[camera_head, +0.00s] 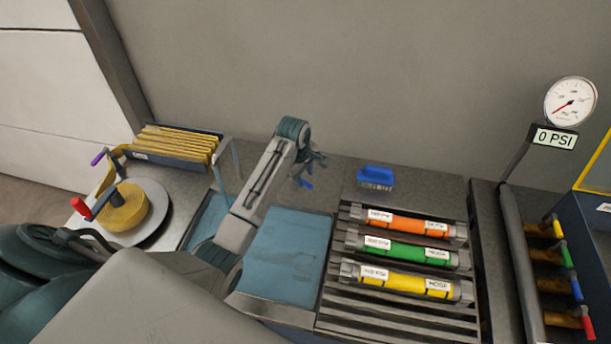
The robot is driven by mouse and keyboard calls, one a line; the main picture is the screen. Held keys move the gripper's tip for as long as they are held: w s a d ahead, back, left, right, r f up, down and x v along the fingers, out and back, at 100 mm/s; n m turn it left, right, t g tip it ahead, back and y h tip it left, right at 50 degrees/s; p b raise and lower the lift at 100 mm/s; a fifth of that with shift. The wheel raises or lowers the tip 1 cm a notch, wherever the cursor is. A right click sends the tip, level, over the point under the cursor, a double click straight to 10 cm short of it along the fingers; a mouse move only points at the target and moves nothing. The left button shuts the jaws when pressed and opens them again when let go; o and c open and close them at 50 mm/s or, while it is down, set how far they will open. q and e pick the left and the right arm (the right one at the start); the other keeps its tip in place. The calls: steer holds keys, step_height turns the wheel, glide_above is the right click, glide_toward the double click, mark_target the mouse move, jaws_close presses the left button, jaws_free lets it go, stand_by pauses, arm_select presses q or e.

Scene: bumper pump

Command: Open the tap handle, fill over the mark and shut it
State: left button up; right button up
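Four-way colour marks the tap handles on the pipe at the right edge: yellow (557,229), green (567,257), blue (576,289) and red (588,327). A round white gauge (570,101) with a red needle stands above them. The sign (555,138) below it reads 0 PSI. My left gripper (314,172) hangs over the bench near the back wall, far left of the handles. Its fingers look apart, with nothing seen between them. My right gripper is not in view.
A rack holds orange (394,223), green (394,250) and yellow (406,283) labelled cylinders between my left gripper and the pipe. A blue-handled brush-like thing (375,177) lies behind them. A hose reel (122,207) stands left. The blue mat (285,257) is clear.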

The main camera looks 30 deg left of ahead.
arm_select(q)
steer(key=shift+w+f, duration=0.2)
steer(key=shift+f, duration=0.35)
steer(key=shift+w+f, duration=0.15)
steer(key=shift+f, duration=0.4)
steer(key=shift+s+f, duration=0.15)
steer(key=shift+f, duration=0.05)
steer(key=shift+s, duration=0.15)
steer(key=shift+w+f, duration=0.15)
steer(key=shift+w, duration=0.05)
jaws_close()
